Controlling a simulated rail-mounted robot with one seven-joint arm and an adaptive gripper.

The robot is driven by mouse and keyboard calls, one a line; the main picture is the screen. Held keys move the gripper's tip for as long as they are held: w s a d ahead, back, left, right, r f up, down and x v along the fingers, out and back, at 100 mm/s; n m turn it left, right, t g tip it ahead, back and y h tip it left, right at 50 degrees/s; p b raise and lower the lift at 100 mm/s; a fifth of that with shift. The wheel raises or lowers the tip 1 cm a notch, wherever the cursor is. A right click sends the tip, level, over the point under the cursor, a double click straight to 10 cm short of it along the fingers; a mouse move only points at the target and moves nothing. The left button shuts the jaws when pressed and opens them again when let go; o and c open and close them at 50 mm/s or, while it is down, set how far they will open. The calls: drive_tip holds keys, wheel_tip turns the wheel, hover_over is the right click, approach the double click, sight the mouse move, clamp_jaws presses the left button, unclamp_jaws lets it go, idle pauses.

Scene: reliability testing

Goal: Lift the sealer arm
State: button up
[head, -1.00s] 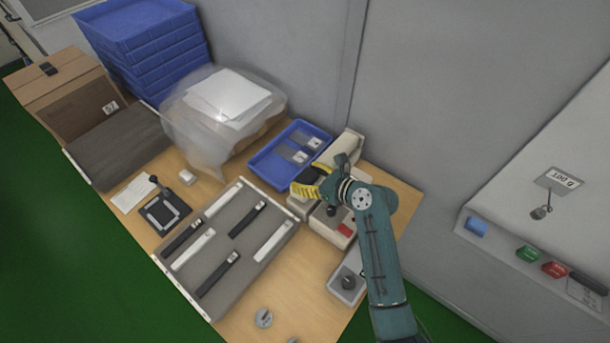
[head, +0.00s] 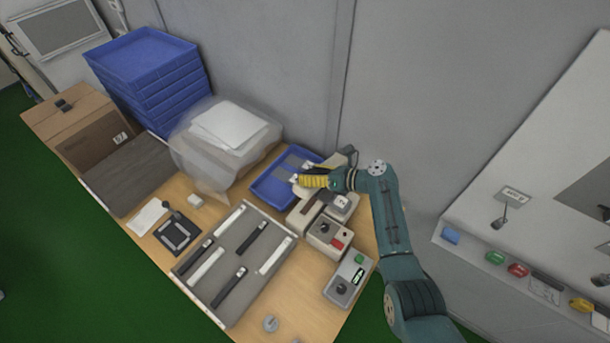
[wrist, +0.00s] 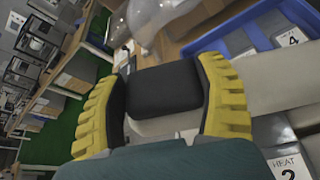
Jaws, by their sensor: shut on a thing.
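The heat sealer (head: 328,236) is a cream bench unit with a dark knob and a red button, at the right part of the table. My gripper (head: 313,181) is above its far end, by the blue tray. In the wrist view, my gripper (wrist: 163,95) has its yellow ribbed fingers on both sides of a black handle pad (wrist: 166,88) and is shut on it. The cream sealer arm (wrist: 275,92) runs from this handle to the right. It appears raised above the base, and my gripper partly hides it in the head view.
A blue tray (head: 264,198) with labelled packets lies behind the sealer. A grey control box (head: 349,279) with a green button stands near the right edge. A grey mat (head: 232,300) with several black and white strips, a clear bag (head: 196,158) and stacked blue bins (head: 150,82) are left.

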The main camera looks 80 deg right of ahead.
drive_tip(key=o, duration=1.2)
drive_tip(key=shift+s+d+r, duration=0.15)
drive_tip(key=shift+r, duration=0.1)
drive_tip(key=shift+o, duration=0.2)
drive_tip(key=shift+f, duration=0.1)
drive_tip(key=v, duration=1.2)
